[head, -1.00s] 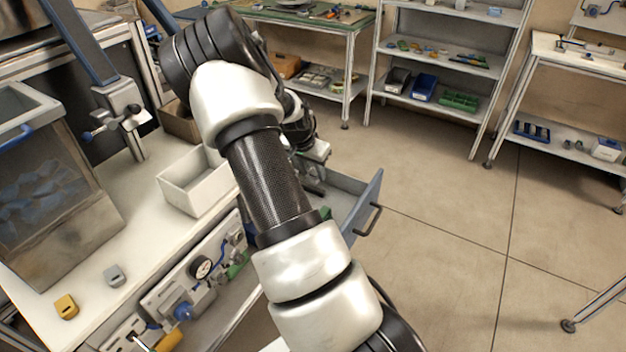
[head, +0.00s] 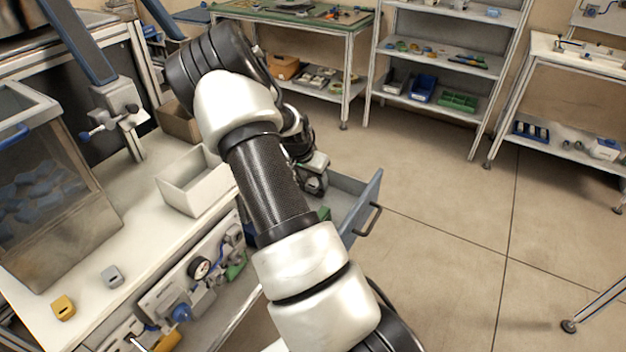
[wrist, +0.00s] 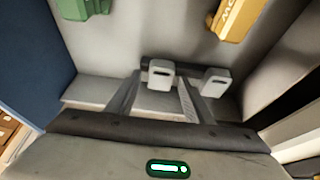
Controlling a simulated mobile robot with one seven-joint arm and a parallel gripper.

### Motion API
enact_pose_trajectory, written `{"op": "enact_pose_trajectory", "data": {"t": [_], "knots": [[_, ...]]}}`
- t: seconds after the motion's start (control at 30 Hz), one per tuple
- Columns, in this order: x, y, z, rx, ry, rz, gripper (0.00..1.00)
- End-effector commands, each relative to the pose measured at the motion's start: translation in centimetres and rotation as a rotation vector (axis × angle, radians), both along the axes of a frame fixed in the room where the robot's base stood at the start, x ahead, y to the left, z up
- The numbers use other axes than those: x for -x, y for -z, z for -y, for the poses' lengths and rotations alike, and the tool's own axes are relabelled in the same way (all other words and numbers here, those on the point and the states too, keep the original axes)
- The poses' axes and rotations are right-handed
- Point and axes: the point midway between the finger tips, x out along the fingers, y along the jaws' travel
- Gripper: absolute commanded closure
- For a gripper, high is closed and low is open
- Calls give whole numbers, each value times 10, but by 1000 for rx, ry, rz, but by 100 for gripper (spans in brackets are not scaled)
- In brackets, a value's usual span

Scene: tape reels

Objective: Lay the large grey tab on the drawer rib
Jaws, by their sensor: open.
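My gripper (wrist: 160,88) is open, low inside the open drawer, with its fingers reaching forward in the wrist view. A grey tab (wrist: 161,73) with a dark slot is between the fingertips, against a dark bar that looks like the drawer rib (wrist: 190,70). A second grey tab (wrist: 215,82) of similar look is just right of the right finger. I cannot tell from size which is the large one, or whether the fingers touch either. In the head view my gripper (head: 314,180) is over the drawer (head: 345,199), its fingertips hidden.
In the wrist view a green block (wrist: 75,8) and a yellow piece (wrist: 237,18) lie further in. On the bench are a white open box (head: 195,185), another grey tab (head: 112,276) and a yellow tab (head: 63,307). The floor to the right is clear.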

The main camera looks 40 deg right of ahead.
Motion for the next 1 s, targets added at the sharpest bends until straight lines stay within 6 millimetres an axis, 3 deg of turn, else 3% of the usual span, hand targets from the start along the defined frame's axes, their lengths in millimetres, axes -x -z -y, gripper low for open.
{"op": "enact_pose_trajectory", "data": {"t": [0.17, 0.6, 0.87, 1.0], "knots": [[0, -10, -2, 1, -2, 2, 53], [13, -91, -34, 0, -2, 3, 53], [18, -115, -45, -9, -6, 3, 53], [23, -138, -76, -78, -66, 20, 53]]}}
